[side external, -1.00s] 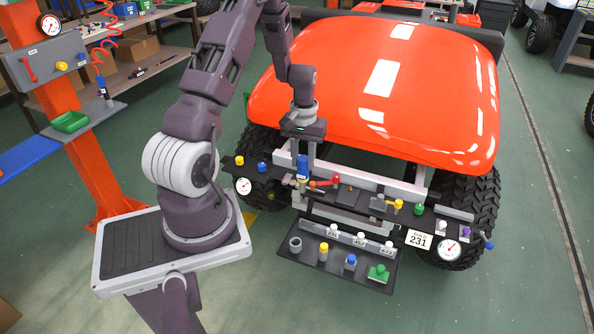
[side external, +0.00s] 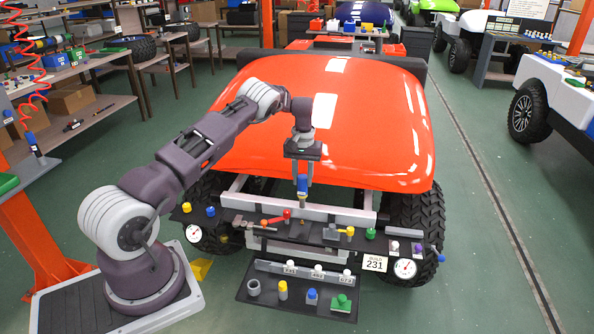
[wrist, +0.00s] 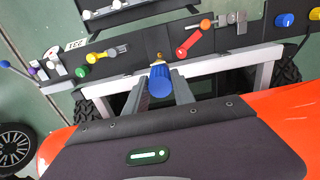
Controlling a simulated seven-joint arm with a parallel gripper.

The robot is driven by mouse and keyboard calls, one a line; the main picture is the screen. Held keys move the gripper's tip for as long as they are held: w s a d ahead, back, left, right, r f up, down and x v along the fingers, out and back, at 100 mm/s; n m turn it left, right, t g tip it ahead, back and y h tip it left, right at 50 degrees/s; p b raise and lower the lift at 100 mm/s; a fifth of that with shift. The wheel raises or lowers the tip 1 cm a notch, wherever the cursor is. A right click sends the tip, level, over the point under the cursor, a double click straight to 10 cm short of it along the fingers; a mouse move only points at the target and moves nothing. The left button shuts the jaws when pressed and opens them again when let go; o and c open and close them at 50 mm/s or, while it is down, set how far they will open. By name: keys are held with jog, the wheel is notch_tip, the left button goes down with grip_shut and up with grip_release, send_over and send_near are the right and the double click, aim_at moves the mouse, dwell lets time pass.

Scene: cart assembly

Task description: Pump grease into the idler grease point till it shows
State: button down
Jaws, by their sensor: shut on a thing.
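My gripper (side external: 302,185) is shut on a blue cylinder with a brass tip (side external: 303,183), apparently the grease tool. It hangs upright, tip down, above the dark parts board (side external: 317,233) at the cart's front. In the wrist view the blue cylinder (wrist: 160,80) sits between both fingers, with its brass tip pointing at the board. A red-handled part (wrist: 188,45) lies beside the tip, as does a yellow-handled fitting (wrist: 108,53) on the other side. I cannot tell which part is the idler grease point, and no grease is discernible. Whether the tip touches anything is unclear.
The orange cart hood (side external: 330,120) rises behind the gripper. A lower tray (side external: 270,302) holds a grey ring and yellow, blue and green pieces. Gauges (side external: 405,268), coloured knobs and a 231 label (side external: 375,263) crowd the board. The floor at right is open.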

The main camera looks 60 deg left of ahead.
aim_at(302, 195)
jog(key=shift+f, duration=0.4)
jog(key=shift+f, duration=3.4)
jog(key=shift+r, duration=0.25)
dwell(4.0)
